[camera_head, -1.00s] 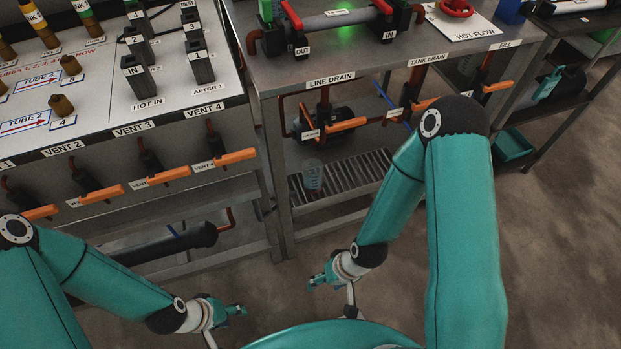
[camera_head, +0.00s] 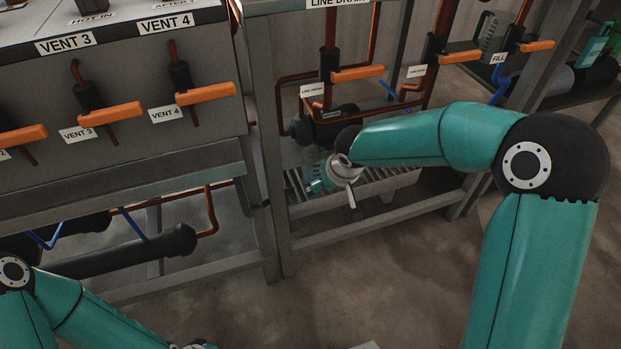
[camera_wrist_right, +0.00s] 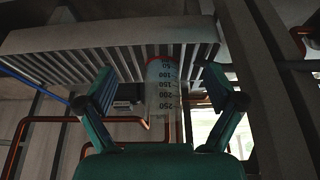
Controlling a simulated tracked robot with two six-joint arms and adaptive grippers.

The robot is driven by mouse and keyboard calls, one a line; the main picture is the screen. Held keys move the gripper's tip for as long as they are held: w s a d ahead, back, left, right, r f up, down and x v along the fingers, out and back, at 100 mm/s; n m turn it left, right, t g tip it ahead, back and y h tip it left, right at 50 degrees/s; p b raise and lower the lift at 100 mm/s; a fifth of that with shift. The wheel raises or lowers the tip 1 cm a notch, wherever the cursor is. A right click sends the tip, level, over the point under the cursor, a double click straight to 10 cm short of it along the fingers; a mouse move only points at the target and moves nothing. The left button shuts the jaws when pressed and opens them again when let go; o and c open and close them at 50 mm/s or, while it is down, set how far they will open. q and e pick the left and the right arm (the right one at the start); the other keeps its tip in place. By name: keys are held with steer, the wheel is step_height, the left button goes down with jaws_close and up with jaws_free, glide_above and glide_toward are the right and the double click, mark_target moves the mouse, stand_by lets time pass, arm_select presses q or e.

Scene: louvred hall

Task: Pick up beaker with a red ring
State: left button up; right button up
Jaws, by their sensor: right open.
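The beaker (camera_wrist_right: 162,90) is clear, with dark volume marks and a red ring near the end by the slats. In the right wrist view it lies between the two fingers of my right gripper (camera_wrist_right: 160,98), which is open, with a visible gap on both sides. In the head view my right gripper (camera_head: 318,178) is low over the slatted shelf, and I cannot clearly make out the beaker there. My left arm enters at the lower left; only a sliver of its wrist shows at the bottom edge, and its fingers are out of frame.
The slatted shelf (camera_head: 380,187) sits inside a grey metal frame with a leg (camera_head: 264,150) to the left of my right gripper. Orange valve handles (camera_head: 357,73) and copper pipes are above. A dark pump (camera_head: 335,122) is behind.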

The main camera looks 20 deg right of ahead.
mark_target(319, 164)
steer(key=w, duration=0.8)
steer(key=shift+w+a+f, duration=0.1)
steer(key=shift+a, duration=0.05)
steer(key=w, duration=0.3)
steer(key=shift+b, duration=0.35)
steer(key=shift+b+x, duration=0.5)
steer(key=shift+x, duration=0.95)
steer(key=c, duration=1.4)
